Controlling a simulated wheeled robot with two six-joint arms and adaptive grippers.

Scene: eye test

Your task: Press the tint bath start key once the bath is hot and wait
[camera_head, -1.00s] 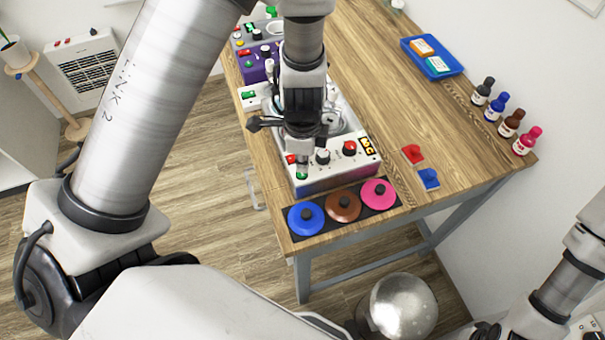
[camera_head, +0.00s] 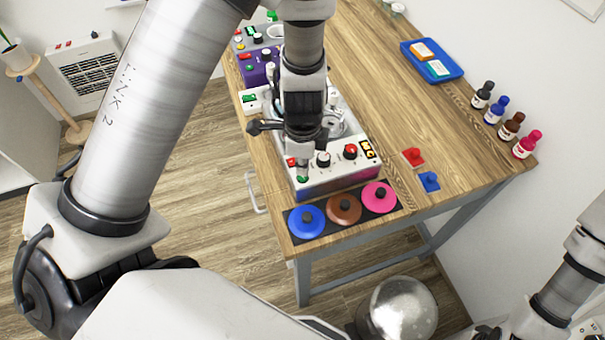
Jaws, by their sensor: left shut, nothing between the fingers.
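The tint bath (camera_head: 340,182) is a white box with a round metal basin, standing near the table's front edge. My left gripper (camera_head: 303,166) is shut and empty, pointing down at the panel's left end, just above or at the green key. I cannot tell whether it touches. The gripper hides part of the basin. Only part of my right arm shows at lower right.
Blue, brown and pink lids (camera_head: 344,209) lie on a dark strip before the bath. Red (camera_head: 413,157) and blue (camera_head: 429,181) pieces lie to its right. Several bottles (camera_head: 512,125) line the right edge. A blue tray (camera_head: 432,62) and a purple device (camera_head: 256,73) stand farther back.

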